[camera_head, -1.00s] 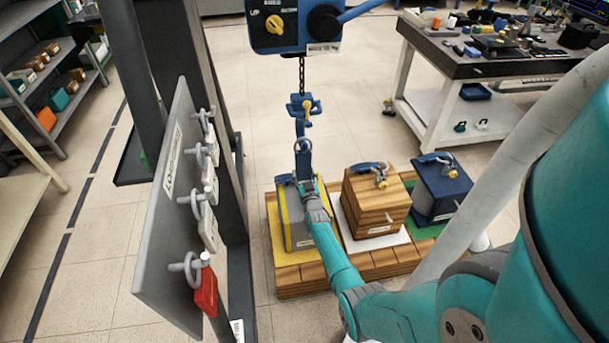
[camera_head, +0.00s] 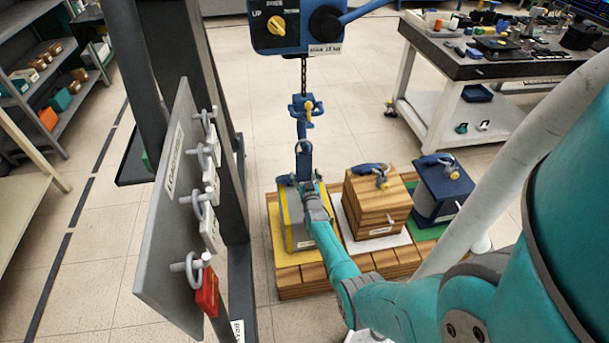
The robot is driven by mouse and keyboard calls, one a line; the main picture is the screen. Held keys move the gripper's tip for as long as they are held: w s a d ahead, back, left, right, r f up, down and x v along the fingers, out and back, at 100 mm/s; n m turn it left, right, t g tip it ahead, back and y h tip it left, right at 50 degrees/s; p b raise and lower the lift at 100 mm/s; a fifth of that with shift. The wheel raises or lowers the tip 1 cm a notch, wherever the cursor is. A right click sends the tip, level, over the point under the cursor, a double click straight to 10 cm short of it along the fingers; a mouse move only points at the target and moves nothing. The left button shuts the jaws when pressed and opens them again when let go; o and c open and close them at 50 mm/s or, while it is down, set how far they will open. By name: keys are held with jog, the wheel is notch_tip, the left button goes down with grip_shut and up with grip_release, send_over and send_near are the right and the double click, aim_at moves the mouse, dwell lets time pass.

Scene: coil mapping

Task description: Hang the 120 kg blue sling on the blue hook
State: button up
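The blue hook (camera_head: 305,108) hangs on a chain under the blue hoist box (camera_head: 305,27). Below it a blue sling (camera_head: 304,160) stands upright with a ring at its top, a little under the hook; I cannot tell whether they touch. The sling is above a grey and yellow block (camera_head: 297,228) on a yellow mat. My gripper (camera_head: 307,186) is at the sling's lower part, over the block's top. Its fingers are too small and hidden to tell whether they are open or shut. No 120 kg label is readable.
A wooden crate (camera_head: 375,205) and a dark blue box (camera_head: 441,193), each with a blue sling on top, stand right of the block on a wooden pallet (camera_head: 302,276). A grey panel (camera_head: 165,215) with hanging shackles stands left. A workbench (camera_head: 450,62) is behind right.

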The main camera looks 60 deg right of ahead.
jog(key=shift+s+a+f, duration=0.1)
jog(key=shift+s+a, duration=0.2)
jog(key=shift+a, duration=0.1)
jog(key=v, duration=1.1)
jog(key=s+a+r+n+t+y, duration=0.15)
jog(key=s+a, duration=0.25)
jog(key=a, duration=0.6)
jog(key=s+a+n+t+y, duration=0.1)
jog(key=s+a+n+y, duration=0.2)
jog(key=a, duration=0.7)
jog(key=s+a+r+t+y, duration=0.15)
jog(key=s+a, duration=0.35)
jog(key=a, duration=0.5)
jog(key=s+a+r+n+y, duration=0.2)
jog(key=s+a+r+y, duration=0.2)
jog(key=s+a+r, duration=0.3)
jog(key=s+a+r+n+y, duration=0.3)
jog(key=s+a+r, duration=0.4)
jog(key=s+r, duration=0.4)
notch_tip(320, 180, up, 3)
jog(key=shift+r+g+y, duration=0.15)
jog(key=shift+g+y, duration=0.25)
